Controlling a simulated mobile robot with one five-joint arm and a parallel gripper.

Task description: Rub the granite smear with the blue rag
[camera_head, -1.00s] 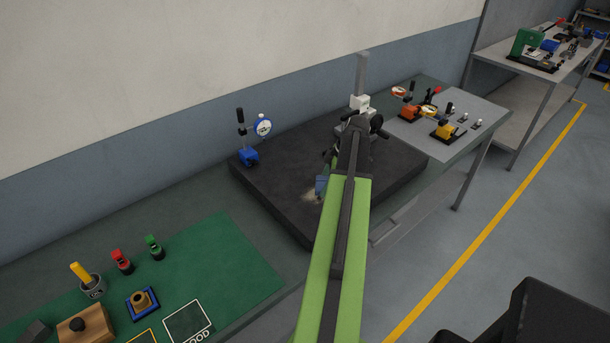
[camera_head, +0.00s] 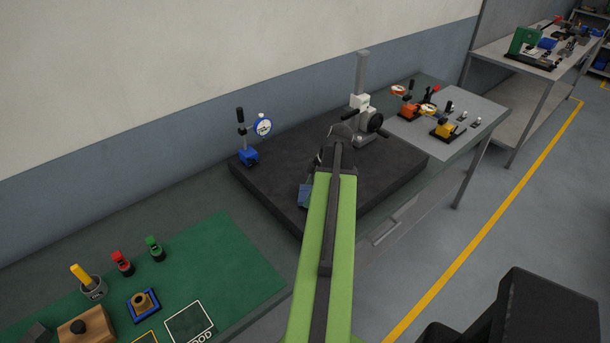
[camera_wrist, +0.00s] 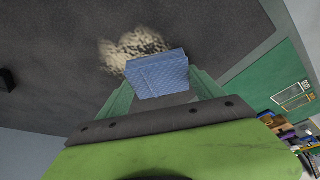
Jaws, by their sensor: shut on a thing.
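The blue rag (camera_wrist: 157,73) is held between the green fingers of my gripper (camera_wrist: 160,88), which is shut on it. The pale, speckled smear (camera_wrist: 128,47) on the dark granite plate (camera_wrist: 60,60) shows just beyond and left of the rag in the wrist view. The rag partly covers its near edge. In the head view the rag (camera_head: 305,195) is at the granite plate (camera_head: 275,155), left of my arm. The smear cannot be made out there. Whether the rag touches the stone is hard to tell.
A blue-based dial gauge (camera_head: 250,140) stands on the plate's left corner, and a grey column stand (camera_head: 364,110) on its far right. A green mat (camera_head: 210,265) with small tools lies at the front left. Clamps (camera_head: 445,128) stand on the right of the bench.

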